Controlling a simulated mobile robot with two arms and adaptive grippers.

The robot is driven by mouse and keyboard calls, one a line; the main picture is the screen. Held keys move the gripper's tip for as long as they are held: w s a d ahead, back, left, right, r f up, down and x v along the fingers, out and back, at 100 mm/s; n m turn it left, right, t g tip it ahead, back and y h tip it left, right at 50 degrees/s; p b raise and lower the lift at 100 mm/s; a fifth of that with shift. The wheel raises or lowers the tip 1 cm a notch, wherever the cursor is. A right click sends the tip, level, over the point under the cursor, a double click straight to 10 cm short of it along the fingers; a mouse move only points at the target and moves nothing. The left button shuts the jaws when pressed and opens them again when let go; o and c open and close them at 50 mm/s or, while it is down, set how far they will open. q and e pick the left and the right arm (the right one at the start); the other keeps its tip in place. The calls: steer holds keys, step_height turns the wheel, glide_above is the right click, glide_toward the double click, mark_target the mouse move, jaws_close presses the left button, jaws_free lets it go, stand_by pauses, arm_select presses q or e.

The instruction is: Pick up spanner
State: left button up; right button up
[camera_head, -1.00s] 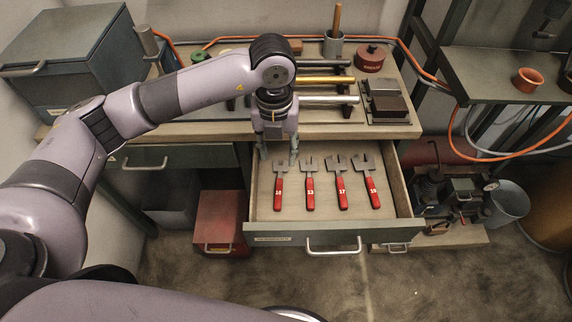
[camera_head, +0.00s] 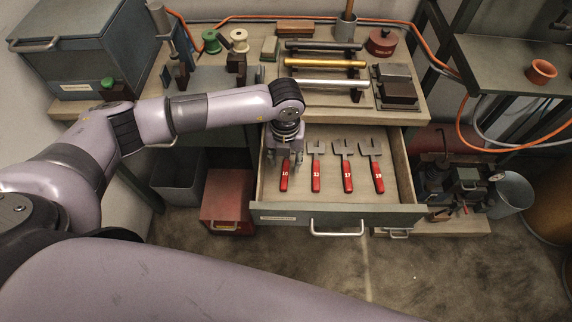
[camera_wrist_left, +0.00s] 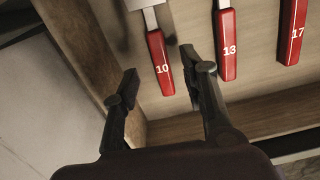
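Several spanners with red handles and grey heads lie side by side in the open drawer (camera_head: 334,209). They are the spanner marked 10 (camera_head: 285,178), the one marked 13 (camera_head: 316,175), the one marked 17 (camera_head: 347,175) and the one marked 19 (camera_head: 378,176). My left gripper (camera_head: 284,158) is over the 10 spanner and hides its head in the head view. In the left wrist view, the open fingers (camera_wrist_left: 158,64) are apart on either side of the 10 spanner's handle (camera_wrist_left: 160,62); I cannot tell the height gap. My right gripper is not in view.
The drawer's left wall (camera_wrist_left: 85,50) is close to the left finger. The workbench (camera_head: 408,110) above carries metal bars (camera_head: 324,64), spools (camera_head: 239,40) and a red tin (camera_head: 381,43). A red box (camera_head: 228,207) stands on the floor left of the drawer.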

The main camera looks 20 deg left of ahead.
mark_target(286, 169)
arm_select(q)
step_height(286, 169, down, 4)
steer(key=shift+r, duration=0.15)
steer(key=shift+f, duration=0.25)
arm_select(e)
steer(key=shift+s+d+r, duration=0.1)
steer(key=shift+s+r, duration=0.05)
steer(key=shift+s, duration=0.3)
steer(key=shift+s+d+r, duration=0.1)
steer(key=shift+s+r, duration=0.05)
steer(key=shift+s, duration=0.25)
arm_select(q)
steer(key=shift+c, duration=0.4)
jaws_close()
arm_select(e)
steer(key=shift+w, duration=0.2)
